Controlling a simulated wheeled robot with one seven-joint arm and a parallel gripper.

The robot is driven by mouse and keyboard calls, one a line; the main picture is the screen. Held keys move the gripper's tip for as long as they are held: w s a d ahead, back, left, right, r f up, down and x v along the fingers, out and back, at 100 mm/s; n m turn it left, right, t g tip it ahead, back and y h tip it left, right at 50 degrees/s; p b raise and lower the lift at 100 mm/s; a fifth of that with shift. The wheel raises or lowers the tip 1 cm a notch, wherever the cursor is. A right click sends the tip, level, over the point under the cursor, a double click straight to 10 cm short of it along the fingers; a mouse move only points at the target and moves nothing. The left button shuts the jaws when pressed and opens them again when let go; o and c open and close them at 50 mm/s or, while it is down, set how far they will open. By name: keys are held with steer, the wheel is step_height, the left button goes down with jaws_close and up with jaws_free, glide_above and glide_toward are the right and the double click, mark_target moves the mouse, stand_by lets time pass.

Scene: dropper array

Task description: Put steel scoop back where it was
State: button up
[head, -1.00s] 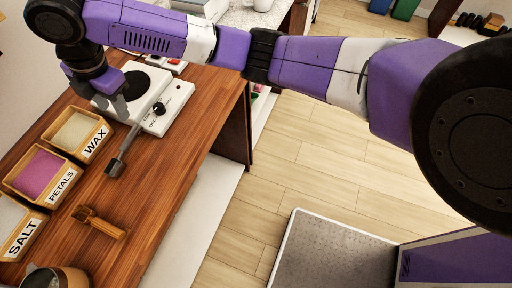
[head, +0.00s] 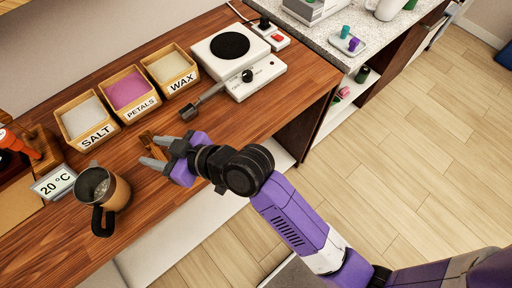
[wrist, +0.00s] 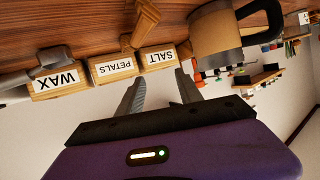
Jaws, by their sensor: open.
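The steel scoop (head: 205,100) lies on the wooden counter in front of the WAX box, its thin handle reaching toward the hot plate. In the wrist view, which is upside down, a grey part of it (wrist: 52,56) shows beside the WAX box. My gripper (head: 149,151) is open and empty over the counter's front edge, to the left of and nearer than the scoop. It does not touch the scoop. Its two fingers (wrist: 160,78) point toward the boxes in the wrist view.
SALT (head: 82,118), PETALS (head: 128,90) and WAX (head: 170,66) boxes stand in a row behind. A hot plate (head: 238,70) is right of the scoop. A wooden tool (wrist: 141,22) lies near my gripper. A mug (head: 113,190) stands left.

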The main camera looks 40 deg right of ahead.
steer(key=s+d+f+m+t+h, duration=0.1)
steer(key=s+d+m+h, duration=0.1)
steer(key=s+d, duration=0.45)
steer(key=s+d+m+h, duration=0.2)
steer(key=s+d, duration=0.1)
steer(key=s, duration=0.7)
steer(key=s+d+f+m+t+h, duration=0.1)
steer(key=s+d+m+h, duration=0.2)
steer(key=s, duration=0.5)
steer(key=s+d+r+n+t, duration=0.1)
steer(key=s+d+r, duration=0.4)
steer(key=s+d, duration=0.1)
steer(key=shift+s+r+n, duration=0.25)
steer(key=shift+s+n, duration=0.15)
steer(key=shift+s, duration=0.5)
steer(key=shift+f, duration=0.1)
steer(key=shift+f+b, duration=0.8)
steer(key=shift+b, duration=0.05)
